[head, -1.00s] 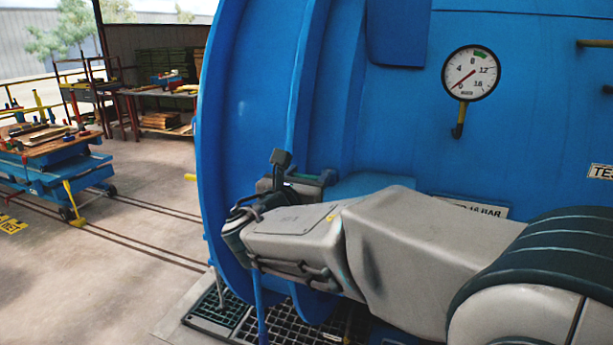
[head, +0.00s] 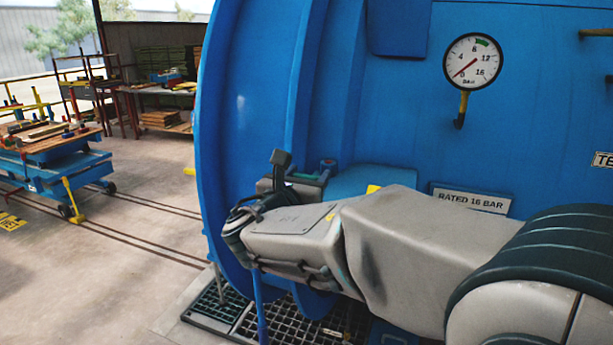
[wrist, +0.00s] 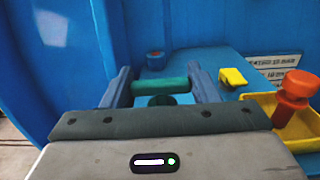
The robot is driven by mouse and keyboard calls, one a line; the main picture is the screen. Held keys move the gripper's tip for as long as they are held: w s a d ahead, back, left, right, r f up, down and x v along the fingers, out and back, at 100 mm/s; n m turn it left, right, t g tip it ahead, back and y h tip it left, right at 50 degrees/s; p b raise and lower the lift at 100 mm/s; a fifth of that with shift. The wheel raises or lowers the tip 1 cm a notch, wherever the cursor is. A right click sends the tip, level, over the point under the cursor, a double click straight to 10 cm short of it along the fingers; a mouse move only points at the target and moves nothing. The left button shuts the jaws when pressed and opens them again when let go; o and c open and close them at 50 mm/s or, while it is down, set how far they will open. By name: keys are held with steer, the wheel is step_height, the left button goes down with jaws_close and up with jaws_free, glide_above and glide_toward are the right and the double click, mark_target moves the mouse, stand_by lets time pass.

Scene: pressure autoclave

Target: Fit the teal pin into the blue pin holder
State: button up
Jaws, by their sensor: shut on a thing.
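The teal pin (wrist: 160,87) lies crosswise between the two blue-grey fingers of my gripper (wrist: 161,86) in the wrist view. The gripper is shut on it, over a blue ledge (wrist: 212,62). A round teal shape shows just below the bar; I cannot tell whether it is part of the pin. A small blue piece with a red top (wrist: 155,58) stands behind the pin, apart from it; I cannot tell whether it is the blue pin holder. In the head view my arm hides most of the ledge, and my gripper (head: 303,177) is partly hidden.
A yellow tray (wrist: 258,104) with an orange-red knobbed piece (wrist: 297,92) is at the right of the wrist view. A yellow block (wrist: 233,77) lies beside it. The blue vessel wall with a gauge (head: 473,61) rises behind. Open floor lies left.

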steer(key=shift+f, duration=0.25)
steer(key=o, duration=1.1)
steer(key=b+v, duration=0.2)
steer(key=v, duration=1.1)
steer(key=shift+s+a, duration=0.1)
steer(key=shift+s, duration=0.3)
